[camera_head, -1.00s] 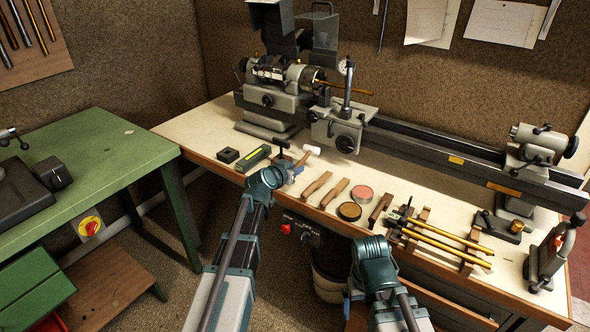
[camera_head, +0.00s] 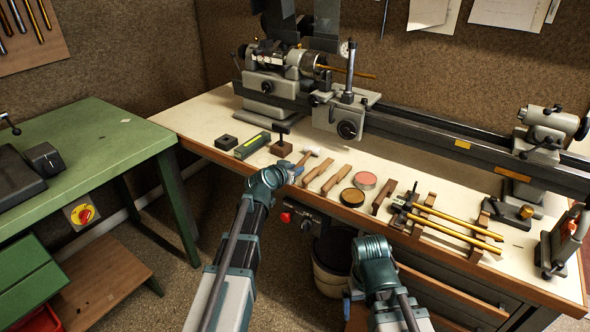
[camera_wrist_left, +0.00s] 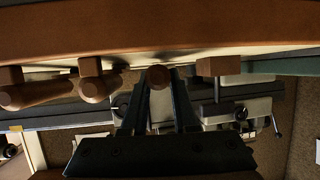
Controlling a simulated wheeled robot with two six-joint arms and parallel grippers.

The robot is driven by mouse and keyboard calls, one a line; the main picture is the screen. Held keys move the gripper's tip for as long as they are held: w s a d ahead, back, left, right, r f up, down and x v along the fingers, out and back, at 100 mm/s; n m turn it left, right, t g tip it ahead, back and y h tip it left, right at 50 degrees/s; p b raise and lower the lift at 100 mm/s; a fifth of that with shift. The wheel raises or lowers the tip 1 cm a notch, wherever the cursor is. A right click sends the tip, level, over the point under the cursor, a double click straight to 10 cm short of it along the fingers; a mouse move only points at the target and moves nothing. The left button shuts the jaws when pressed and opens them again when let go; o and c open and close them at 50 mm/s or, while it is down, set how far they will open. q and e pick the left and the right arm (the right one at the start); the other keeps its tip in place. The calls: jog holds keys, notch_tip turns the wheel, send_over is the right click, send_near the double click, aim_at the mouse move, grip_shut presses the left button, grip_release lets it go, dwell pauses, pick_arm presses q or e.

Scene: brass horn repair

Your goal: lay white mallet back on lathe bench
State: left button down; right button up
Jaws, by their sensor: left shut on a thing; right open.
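The white mallet has a pale head (camera_head: 313,152) and a brown handle (camera_head: 302,162). It is over the front edge of the lathe bench (camera_head: 222,107), left of the brown-handled tools. My left gripper (camera_head: 291,170) is shut on its handle. In the left wrist view the round handle end (camera_wrist_left: 158,76) sits between my two fingers (camera_wrist_left: 158,105), close to the bench top; I cannot tell whether the mallet touches it. My right gripper (camera_head: 352,292) is low, in front of the bench, mostly hidden behind its own arm; it is away from the mallet.
A block with a stake (camera_head: 281,148) and a green box (camera_head: 252,146) lie left of the mallet. The lathe (camera_head: 275,82) stands behind. Bare bench top shows between.

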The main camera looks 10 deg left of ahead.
pick_arm(q)
jog(key=shift+f, duration=0.25)
dwell(0.4)
jog(key=c, duration=0.6)
grip_release()
jog(key=p+v, duration=0.5)
jog(key=v, duration=0.9)
jog(key=shift+d, duration=0.1)
